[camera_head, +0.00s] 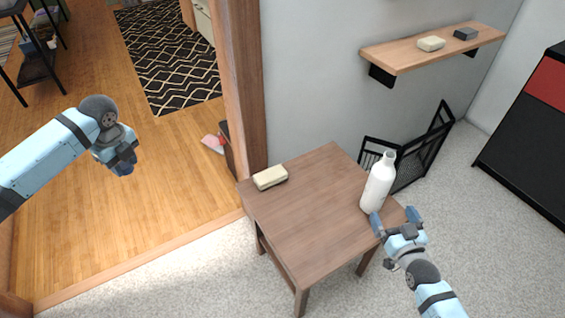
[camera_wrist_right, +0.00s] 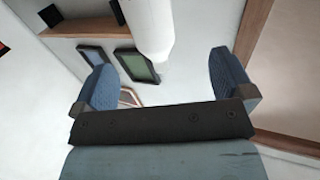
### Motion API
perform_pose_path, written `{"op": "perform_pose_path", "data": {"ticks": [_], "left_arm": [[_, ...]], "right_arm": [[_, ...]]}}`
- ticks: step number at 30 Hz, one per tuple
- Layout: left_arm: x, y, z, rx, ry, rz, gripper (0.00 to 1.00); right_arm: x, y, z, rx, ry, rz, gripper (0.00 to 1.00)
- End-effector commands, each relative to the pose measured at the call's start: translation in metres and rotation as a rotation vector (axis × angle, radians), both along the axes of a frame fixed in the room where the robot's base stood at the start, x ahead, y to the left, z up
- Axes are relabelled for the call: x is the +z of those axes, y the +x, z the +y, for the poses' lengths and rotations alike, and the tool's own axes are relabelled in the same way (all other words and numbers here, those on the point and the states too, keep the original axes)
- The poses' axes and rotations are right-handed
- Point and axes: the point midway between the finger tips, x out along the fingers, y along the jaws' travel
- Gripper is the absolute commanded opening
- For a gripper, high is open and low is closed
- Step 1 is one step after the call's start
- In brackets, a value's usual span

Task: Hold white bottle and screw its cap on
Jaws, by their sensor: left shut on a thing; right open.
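A white bottle (camera_head: 379,183) stands upright near the right corner of the small brown table (camera_head: 300,230). Its narrow neck points up, and I see no cap on it. My right gripper (camera_head: 396,216) is open and empty just in front of the bottle's lower part. In the right wrist view the bottle (camera_wrist_right: 150,28) shows beyond the gap between the two blue fingers. My left gripper (camera_head: 124,168) is far left of the table, over the wooden floor. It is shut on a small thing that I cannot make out. I see no loose cap.
A cream bar (camera_head: 270,177) lies on the table's back left edge. A black wire rack (camera_head: 415,160) stands behind the bottle. A wooden post (camera_head: 246,90) rises behind the table's left corner. The table's middle is clear.

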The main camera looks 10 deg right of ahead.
Motion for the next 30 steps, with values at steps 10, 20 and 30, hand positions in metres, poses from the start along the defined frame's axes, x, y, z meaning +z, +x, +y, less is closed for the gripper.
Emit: {"op": "perform_pose_path", "data": {"ticks": [10,20,30], "left_arm": [[-0.001,0.002,0.004,-0.099,-0.001,0.001,0.16],[-0.01,0.002,0.003,-0.097,-0.001,0.0,0.16],[-0.021,0.002,0.003,-0.097,-0.001,0.0,0.16]], "right_arm": [[-0.006,0.001,-0.012,-0.024,-0.004,0.002,1.0],[-0.007,0.027,-0.012,-0.023,-0.003,-0.003,1.0],[-0.006,0.069,-0.012,-0.022,-0.004,0.001,1.0]]}}
